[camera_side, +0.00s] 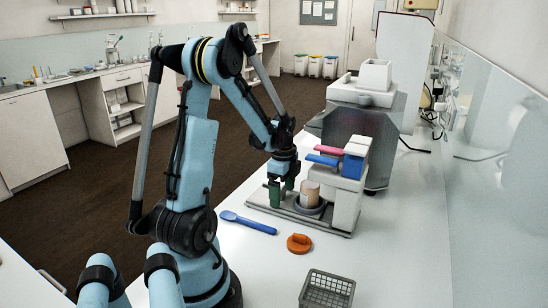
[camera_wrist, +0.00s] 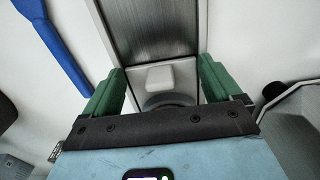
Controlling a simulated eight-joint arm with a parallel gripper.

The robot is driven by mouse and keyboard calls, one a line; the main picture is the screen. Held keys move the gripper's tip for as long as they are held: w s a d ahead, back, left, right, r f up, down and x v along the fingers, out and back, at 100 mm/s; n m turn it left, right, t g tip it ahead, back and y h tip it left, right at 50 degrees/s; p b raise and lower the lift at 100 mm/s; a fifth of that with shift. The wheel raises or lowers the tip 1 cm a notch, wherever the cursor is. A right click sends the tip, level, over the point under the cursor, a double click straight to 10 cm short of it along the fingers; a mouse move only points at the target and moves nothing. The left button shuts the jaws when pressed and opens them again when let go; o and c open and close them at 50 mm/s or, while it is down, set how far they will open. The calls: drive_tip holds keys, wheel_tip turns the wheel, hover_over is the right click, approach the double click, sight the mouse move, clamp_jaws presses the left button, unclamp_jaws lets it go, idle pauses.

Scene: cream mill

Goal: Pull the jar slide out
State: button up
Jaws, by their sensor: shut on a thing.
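The jar slide (camera_side: 287,212) is a pale, flat piece at the foot of the cream mill (camera_side: 360,122) in the side view. A beige jar (camera_side: 309,192) stands upright in a grey ring (camera_side: 310,208) at the mill's front. My gripper (camera_side: 280,192) is low at the slide's left end, pointing down. In the wrist view my gripper's green fingers (camera_wrist: 160,88) stand on either side of a pale block-like handle (camera_wrist: 168,75), and the gripper is shut on it. The exact finger contact is hard to see. A ribbed grey strip (camera_wrist: 150,30) runs beyond the handle.
A blue spatula (camera_side: 248,222) lies left of the slide and also shows in the wrist view (camera_wrist: 52,45). An orange lid (camera_side: 299,244) and a grey basket (camera_side: 327,289) are in front. Pink and blue levers (camera_side: 325,154) overhang the jar. The counter's front right is clear.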

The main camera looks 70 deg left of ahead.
drive_tip(key=shift+s+a, duration=2.6)
drive_tip(key=o, duration=0.6)
drive_tip(key=shift+s+a+r, duration=0.45)
drive_tip(key=shift+r, duration=0.4)
drive_tip(key=shift+s+a+r, duration=0.5)
drive_tip(key=shift+r, duration=0.3)
drive_tip(key=shift+s+a+r, duration=0.45)
drive_tip(key=shift+r, duration=0.4)
drive_tip(key=shift+n, duration=0.9)
drive_tip(key=d, duration=0.4)
drive_tip(key=w+d, duration=0.1)
drive_tip(key=d, duration=0.2)
drive_tip(key=shift+r, duration=0.4)
drive_tip(key=w+d+r+n+t, duration=0.2)
drive_tip(key=w+d, duration=0.1)
drive_tip(key=d, duration=0.6)
drive_tip(key=w+d+r+n+t, duration=0.2)
drive_tip(key=w+d, duration=0.1)
drive_tip(key=d, duration=0.6)
drive_tip(key=w+d+r+n+t, duration=0.1)
drive_tip(key=w+d+n+t, duration=0.2)
drive_tip(key=d, duration=0.6)
drive_tip(key=shift+w+d+r, duration=0.3)
drive_tip(key=shift+w+r, duration=0.1)
drive_tip(key=shift+w, duration=0.15)
